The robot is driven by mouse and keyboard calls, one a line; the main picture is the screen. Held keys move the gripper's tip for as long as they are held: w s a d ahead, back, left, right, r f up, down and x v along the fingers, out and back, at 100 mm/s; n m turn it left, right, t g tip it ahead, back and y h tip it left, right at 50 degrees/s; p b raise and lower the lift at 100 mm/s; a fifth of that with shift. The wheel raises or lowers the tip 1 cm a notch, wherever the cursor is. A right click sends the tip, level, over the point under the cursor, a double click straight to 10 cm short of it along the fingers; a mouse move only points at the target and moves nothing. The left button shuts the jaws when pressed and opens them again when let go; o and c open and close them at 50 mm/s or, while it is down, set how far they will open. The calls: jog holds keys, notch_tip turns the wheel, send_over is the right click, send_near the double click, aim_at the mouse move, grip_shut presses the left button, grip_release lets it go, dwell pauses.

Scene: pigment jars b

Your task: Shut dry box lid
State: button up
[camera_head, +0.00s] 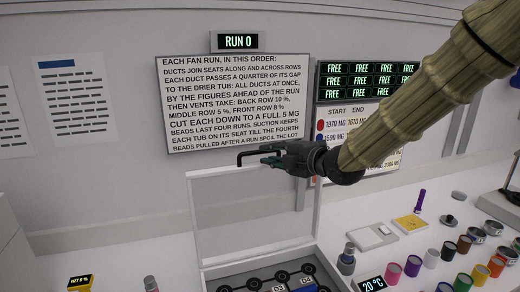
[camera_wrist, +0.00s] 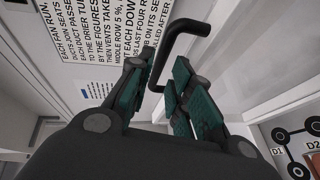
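The dry box (camera_head: 207,276) stands at the front middle of the head view, partly cut off by the lower edge. Its clear lid (camera_head: 240,215), with a pale frame, stands raised, roughly upright. A black bar handle (camera_head: 243,153) sits at the lid's top edge; it also shows in the wrist view (camera_wrist: 172,45). My gripper (camera_head: 272,157) is at the handle. In the wrist view its green-padded fingers (camera_wrist: 158,78) are apart, with part of the handle showing between their tips. Whether either finger touches the handle is unclear.
Inside the box are dark round seats joined by lines, with labels D2 and D3. Right of it are a grey-lidded jar (camera_head: 346,259), a 20 °C display (camera_head: 372,284), a scale (camera_head: 372,237) and several coloured jars. A notice board (camera_head: 235,105) hangs behind the lid.

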aim_at(262, 152)
jog(key=shift+p+x, duration=0.95)
jog(key=shift+x, duration=1.75)
jog(key=shift+c, duration=0.3)
grip_shut()
